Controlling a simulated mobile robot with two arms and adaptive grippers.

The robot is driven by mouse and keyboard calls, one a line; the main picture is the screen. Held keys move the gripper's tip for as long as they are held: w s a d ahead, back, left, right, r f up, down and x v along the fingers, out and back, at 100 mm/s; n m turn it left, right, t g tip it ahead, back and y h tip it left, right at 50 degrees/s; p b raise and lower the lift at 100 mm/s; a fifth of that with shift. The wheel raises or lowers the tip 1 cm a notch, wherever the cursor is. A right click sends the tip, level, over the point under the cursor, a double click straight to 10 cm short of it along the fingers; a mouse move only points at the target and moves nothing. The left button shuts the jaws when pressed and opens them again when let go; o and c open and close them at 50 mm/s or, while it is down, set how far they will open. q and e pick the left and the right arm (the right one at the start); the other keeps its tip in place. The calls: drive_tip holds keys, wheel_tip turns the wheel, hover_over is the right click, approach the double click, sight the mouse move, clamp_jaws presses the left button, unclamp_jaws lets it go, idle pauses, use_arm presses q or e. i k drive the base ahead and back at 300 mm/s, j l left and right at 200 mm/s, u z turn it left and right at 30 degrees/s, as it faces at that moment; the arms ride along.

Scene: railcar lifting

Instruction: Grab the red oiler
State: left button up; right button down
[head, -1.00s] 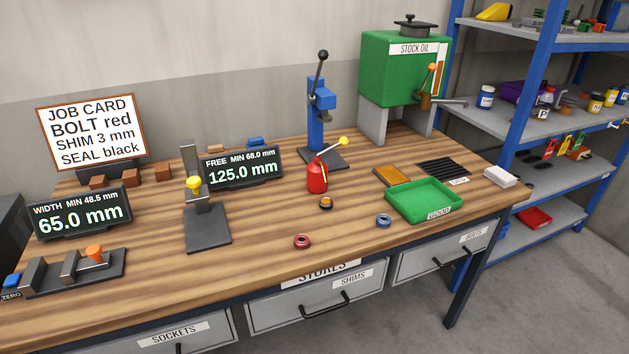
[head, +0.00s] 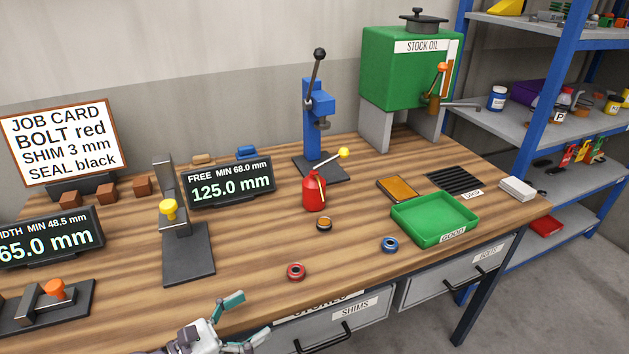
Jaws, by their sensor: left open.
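The red oiler (head: 314,192) stands upright on the wooden bench, near its middle. It has a red body and a thin spout that slants up to the right, with a yellow tip. My left gripper (head: 246,317) shows at the bottom of the head view, by the bench's front edge. Its fingers are apart with nothing between them. It is well in front of the oiler and to its left, not touching it. My right gripper is not in view.
A blue press (head: 318,120) stands behind the oiler, and a display (head: 229,184) stands to its left. A black-orange ring (head: 324,224), a red ring (head: 296,272) and a blue ring (head: 390,245) lie in front. A green tray (head: 436,212) is to the right.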

sight(313, 186)
drive_tip(key=i, duration=1.05)
